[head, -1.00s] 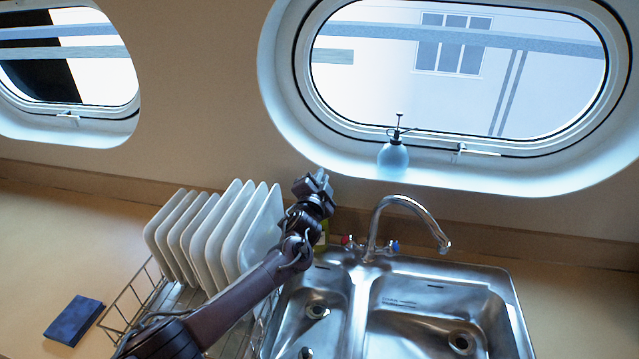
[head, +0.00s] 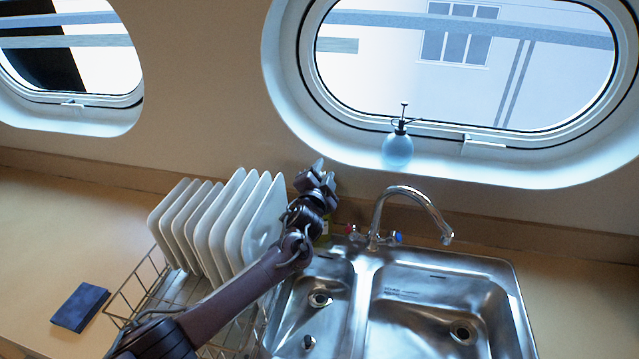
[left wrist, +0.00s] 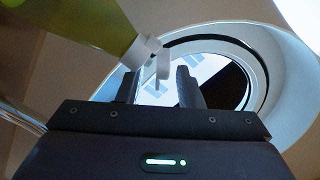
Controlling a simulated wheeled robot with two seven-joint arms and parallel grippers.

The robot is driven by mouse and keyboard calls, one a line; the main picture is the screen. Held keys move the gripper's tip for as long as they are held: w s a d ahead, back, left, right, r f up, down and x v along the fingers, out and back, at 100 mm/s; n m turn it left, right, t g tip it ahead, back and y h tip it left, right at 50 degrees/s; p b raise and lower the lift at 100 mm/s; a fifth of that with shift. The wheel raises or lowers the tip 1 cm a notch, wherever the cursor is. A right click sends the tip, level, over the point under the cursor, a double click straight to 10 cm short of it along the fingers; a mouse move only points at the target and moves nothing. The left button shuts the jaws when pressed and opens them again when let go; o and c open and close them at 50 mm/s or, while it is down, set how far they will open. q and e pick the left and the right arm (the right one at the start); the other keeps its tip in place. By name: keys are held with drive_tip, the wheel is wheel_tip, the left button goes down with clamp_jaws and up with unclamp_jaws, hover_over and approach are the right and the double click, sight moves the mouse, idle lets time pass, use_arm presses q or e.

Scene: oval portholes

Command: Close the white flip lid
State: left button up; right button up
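My left gripper (head: 318,174) is over the back of the counter, between the dish rack and the tap. In the left wrist view its two dark fingers (left wrist: 163,88) stand apart, so it is open. A yellow-green bottle (left wrist: 75,22) with a white cap comes in from the upper left there. The white flip lid (left wrist: 163,62) hangs out from the cap, open, and appears in or just beyond the gap between the fingers; contact cannot be told. In the head view only a sliver of the bottle (head: 326,228) shows behind my left arm. My right gripper is out of view.
A rack of white plates (head: 215,225) stands left of my arm. The tap (head: 410,195) and steel sink (head: 440,262) are to the right. A spray bottle (head: 398,150) is on the window ledge. A blue sponge (head: 80,307) lies on the counter at left.

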use_arm(q)
drive_tip(key=b+v, duration=0.1)
drive_tip(key=v, duration=0.5)
drive_tip(key=shift+c, duration=0.4)
